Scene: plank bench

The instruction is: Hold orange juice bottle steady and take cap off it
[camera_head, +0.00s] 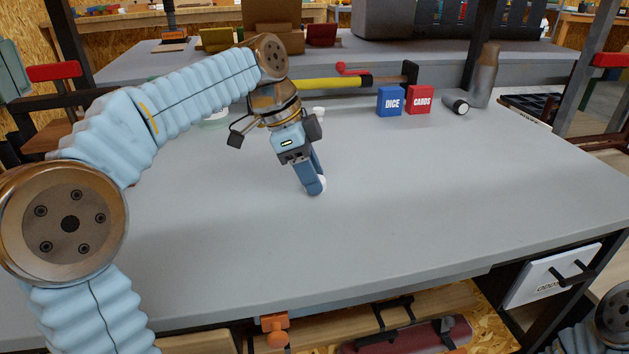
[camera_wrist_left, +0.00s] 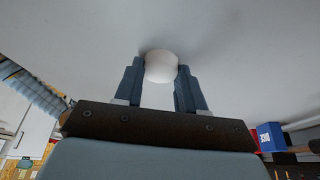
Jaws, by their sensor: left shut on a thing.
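My left gripper (camera_head: 316,188) points down just above the grey bench top, near its middle. It is shut on a small round white piece that looks like the cap (camera_head: 323,184). In the left wrist view the cap (camera_wrist_left: 161,67) sits between the tips of the two blue fingers (camera_wrist_left: 160,78). I see no orange bottle in either view; my left arm and gripper hide part of the bench. My right gripper is not in view.
A small white object (camera_head: 318,112) stands behind my left gripper. The bench's right half (camera_head: 450,180) is clear.

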